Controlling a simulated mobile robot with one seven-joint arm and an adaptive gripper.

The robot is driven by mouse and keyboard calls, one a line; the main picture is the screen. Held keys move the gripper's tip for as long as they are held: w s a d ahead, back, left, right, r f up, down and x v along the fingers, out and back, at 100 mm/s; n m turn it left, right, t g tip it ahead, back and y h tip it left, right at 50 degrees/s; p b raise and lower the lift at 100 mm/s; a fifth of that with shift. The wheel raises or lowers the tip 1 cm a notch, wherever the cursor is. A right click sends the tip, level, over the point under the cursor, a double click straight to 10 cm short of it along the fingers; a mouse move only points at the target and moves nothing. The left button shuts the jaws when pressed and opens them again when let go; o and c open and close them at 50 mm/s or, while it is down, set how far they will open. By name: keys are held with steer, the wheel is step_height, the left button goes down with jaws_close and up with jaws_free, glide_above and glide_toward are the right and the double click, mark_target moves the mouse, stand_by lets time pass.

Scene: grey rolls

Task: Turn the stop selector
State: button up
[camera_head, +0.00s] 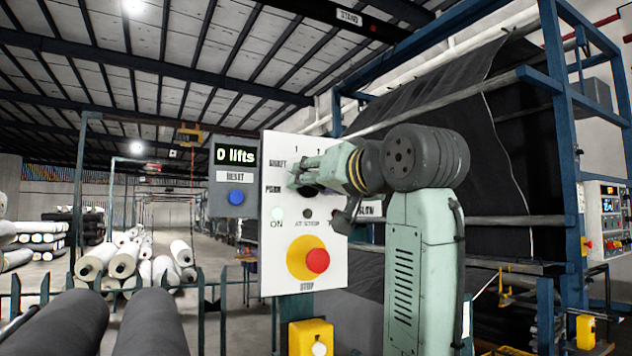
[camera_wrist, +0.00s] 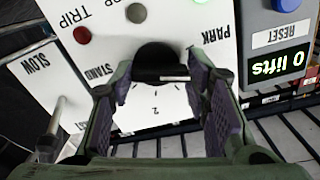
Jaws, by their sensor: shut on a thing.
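The stop selector is a black knob (camera_wrist: 160,60) on a white panel (camera_head: 320,272). In the wrist view, which shows the panel upside down, the knob sits between my gripper's two padded fingers (camera_wrist: 160,82). A pale line marks its edge on the side of the numbered dial. The labels PARK and STAND lie to either side. In the head view my gripper (camera_head: 305,180) reaches the panel from the right and hides most of the knob and dial. My gripper is shut on the knob.
Below the knob are a lit green ON lamp (camera_head: 278,213), a dark AT STOP lamp (camera_head: 307,213) and a red STOP button (camera_head: 317,260). A grey box (camera_head: 235,165) at left reads "0 lifts" above a blue RESET button (camera_head: 236,196). A SLOW plate (camera_wrist: 42,75) is beside the panel.

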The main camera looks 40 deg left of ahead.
steer(key=shift+m, duration=1)
steer(key=o, duration=1.2)
steer(key=shift+c, duration=0.2)
steer(key=v, duration=1.2)
